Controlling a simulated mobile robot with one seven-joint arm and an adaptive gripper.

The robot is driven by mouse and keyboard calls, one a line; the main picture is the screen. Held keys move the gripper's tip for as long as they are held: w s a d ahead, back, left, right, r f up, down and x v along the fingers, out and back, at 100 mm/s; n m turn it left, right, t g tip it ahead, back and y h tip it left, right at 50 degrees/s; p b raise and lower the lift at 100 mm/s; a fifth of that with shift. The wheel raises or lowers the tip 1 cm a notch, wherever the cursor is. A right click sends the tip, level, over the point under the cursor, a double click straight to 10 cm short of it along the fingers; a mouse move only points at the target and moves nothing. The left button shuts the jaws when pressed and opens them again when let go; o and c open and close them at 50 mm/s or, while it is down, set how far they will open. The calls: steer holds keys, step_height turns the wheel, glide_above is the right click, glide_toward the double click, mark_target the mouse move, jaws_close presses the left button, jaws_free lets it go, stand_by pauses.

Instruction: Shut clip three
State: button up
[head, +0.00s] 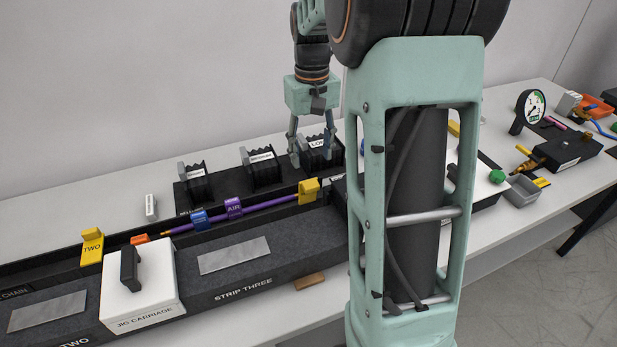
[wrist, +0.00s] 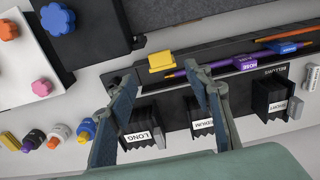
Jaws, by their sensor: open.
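A yellow clip (head: 308,190) stands at the right end of the channel behind the strip marked STRIP THREE (head: 300,262). I cannot read a number on it, nor tell whether it is open or shut. It also shows in the wrist view (wrist: 161,62), beyond my fingertips. Another yellow clip (head: 92,246), marked TWO, stands further left. A purple hose (head: 270,205) lies along the channel, with its end near the unmarked clip. My gripper (head: 311,161) is open, pointing down over the LONG bellows block, behind that clip. It also shows in the wrist view (wrist: 156,80), with nothing gripped.
Black bellows blocks stand in a row behind the channel: LONG (wrist: 140,128), MEDIUM (wrist: 203,118) and SHORT (wrist: 271,97). A white JIG CARRIAGE (head: 138,285) sits left on the bed. A gauge (head: 532,106) and grey bin (head: 523,190) are at right. My arm hides the middle right.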

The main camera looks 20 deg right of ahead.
mark_target(311, 185)
step_height(311, 185, down, 9)
steer(key=shift+f, duration=0.1)
steer(key=shift+c, duration=0.4)
jaws_close()
